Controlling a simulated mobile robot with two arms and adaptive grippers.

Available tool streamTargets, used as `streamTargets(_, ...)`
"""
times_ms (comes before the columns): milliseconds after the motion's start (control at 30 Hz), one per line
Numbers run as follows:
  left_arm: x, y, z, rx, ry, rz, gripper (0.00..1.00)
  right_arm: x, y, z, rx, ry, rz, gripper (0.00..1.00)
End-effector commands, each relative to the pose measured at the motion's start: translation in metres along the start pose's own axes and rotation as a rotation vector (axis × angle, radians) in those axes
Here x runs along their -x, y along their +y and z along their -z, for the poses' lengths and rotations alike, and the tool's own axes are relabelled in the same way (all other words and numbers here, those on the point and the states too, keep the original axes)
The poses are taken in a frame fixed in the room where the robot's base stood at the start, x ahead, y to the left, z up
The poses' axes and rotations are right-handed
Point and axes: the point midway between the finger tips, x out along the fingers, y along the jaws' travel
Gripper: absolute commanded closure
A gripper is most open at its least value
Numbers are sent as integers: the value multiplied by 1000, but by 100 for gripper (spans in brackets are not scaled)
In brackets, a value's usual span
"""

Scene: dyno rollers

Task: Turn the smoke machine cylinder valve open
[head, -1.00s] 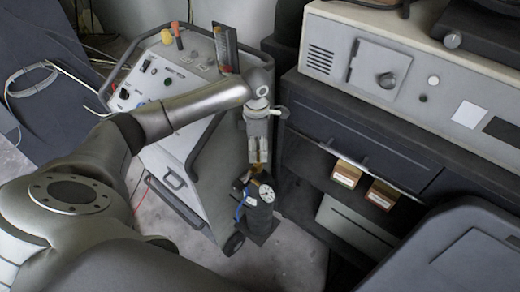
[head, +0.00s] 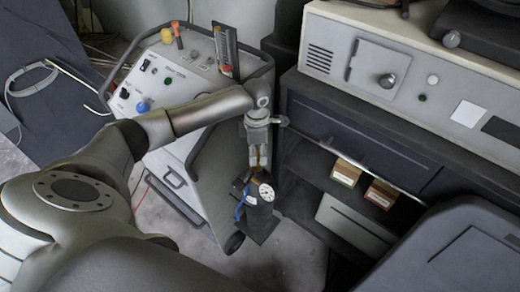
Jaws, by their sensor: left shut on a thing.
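The smoke machine cylinder (head: 260,218) is a dark bottle standing upright on a small dark base beside the machine's lower right side. A round white gauge (head: 266,192) sits at its top, with a blue strip or hose to its left. My left gripper (head: 257,166) points down from above and is shut on the cylinder valve at the top of the cylinder. The valve itself is mostly hidden between the fingers. The right gripper does not show.
The grey smoke machine cart (head: 205,155) with its knob panel stands to the left. At right is a dark shelf unit with small boxes (head: 346,173) and a beige control panel (head: 400,75) on top. A white cable (head: 35,88) lies at far left.

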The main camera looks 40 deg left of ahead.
Motion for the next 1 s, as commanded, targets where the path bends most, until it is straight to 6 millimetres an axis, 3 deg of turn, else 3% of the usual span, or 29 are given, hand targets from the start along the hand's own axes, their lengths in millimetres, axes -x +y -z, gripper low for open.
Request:
streamTargets(600, 2, 4, 1, 405, -2, -10, 79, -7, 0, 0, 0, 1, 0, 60)
streamTargets(967, 2, 4, 1, 430, -3, -11, 79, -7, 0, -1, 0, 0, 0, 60)
streamTargets(1000, 3, 5, 1, 430, -3, -11, 53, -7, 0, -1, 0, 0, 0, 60)
